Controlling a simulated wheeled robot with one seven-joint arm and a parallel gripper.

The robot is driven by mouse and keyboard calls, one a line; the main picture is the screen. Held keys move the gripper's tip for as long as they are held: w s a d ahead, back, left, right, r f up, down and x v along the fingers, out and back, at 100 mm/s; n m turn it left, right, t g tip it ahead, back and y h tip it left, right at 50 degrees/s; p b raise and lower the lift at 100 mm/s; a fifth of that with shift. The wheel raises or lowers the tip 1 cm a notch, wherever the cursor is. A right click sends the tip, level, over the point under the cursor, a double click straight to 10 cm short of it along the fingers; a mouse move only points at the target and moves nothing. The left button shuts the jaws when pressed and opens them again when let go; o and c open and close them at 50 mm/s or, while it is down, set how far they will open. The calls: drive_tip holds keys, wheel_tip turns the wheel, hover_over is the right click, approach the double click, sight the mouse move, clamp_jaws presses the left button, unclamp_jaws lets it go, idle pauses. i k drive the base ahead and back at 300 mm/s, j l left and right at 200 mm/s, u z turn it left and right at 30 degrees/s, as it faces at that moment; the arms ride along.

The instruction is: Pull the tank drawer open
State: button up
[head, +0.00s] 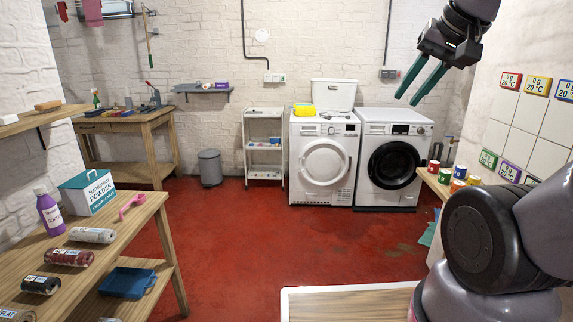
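Two white front-loading machines stand against the back wall. The left machine (325,192) has a pale round door, and the right machine (385,194) has a dark round door. A panel at the upper left of the left machine's front (306,130) looks like a drawer front and appears flush. The right machine has a similar panel (375,130). No label is readable, so I cannot tell for certain which is the tank drawer. My gripper (407,99) is raised at the upper right, its teal fingers apart and empty.
A white basket (333,94) and a yellow item (304,109) sit on the left machine. A white shelf trolley (264,178) stands beside it. A wooden shelf unit (152,207) is at left, a counter with coloured cans (459,174) at right. Red floor (270,235) between is clear.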

sight(297, 129)
drive_tip(key=i, duration=2.05)
drive_tip(key=i+j+z, duration=0.1)
drive_tip(key=i, duration=0.95)
drive_tip(key=i+j, duration=0.1)
drive_tip(key=i, duration=0.95)
